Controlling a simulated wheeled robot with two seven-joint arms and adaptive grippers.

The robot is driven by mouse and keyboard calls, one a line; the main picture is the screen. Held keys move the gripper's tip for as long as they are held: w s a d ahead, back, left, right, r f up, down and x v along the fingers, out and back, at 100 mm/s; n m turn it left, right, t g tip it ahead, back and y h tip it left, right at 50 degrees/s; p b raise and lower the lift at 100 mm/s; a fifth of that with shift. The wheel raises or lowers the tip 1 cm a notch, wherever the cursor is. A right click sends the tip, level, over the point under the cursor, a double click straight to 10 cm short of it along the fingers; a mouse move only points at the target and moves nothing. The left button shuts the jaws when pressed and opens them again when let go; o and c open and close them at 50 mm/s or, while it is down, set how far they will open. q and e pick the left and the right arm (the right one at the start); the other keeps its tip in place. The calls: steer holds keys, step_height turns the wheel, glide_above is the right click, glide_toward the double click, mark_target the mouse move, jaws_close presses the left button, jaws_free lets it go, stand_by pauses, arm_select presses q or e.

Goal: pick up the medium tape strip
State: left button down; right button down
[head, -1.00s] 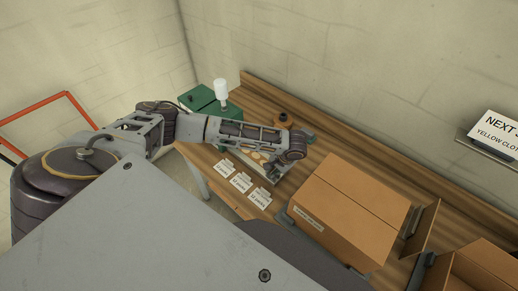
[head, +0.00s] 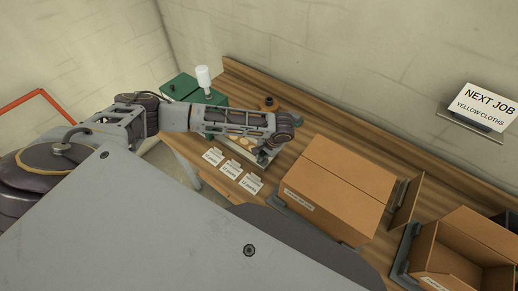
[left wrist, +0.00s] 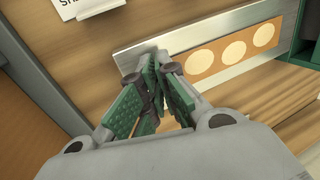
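I cannot single out a medium tape strip. In the left wrist view a brown strip with cream round spots (left wrist: 218,54) lies on a pale metal plate (left wrist: 280,33). In the head view this plate is partly hidden under my left wrist. My left gripper (left wrist: 160,68) has green-padded fingers drawn together at the plate's near left end; I see nothing clearly held between them. In the head view the fingers are hidden below the wrist. My right gripper is not in view.
White label cards (head: 231,169) lie along the table's front edge. A large closed carton (head: 335,185) stands right of my arm, an open box (head: 465,250) farther right. A green case (head: 185,88) and a white-topped bottle (head: 204,77) stand at the back left. A sign (head: 485,103) is behind.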

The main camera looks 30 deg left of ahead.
arm_select(q)
step_height(320, 180, up, 10)
stand_by(0.6)
stand_by(0.4)
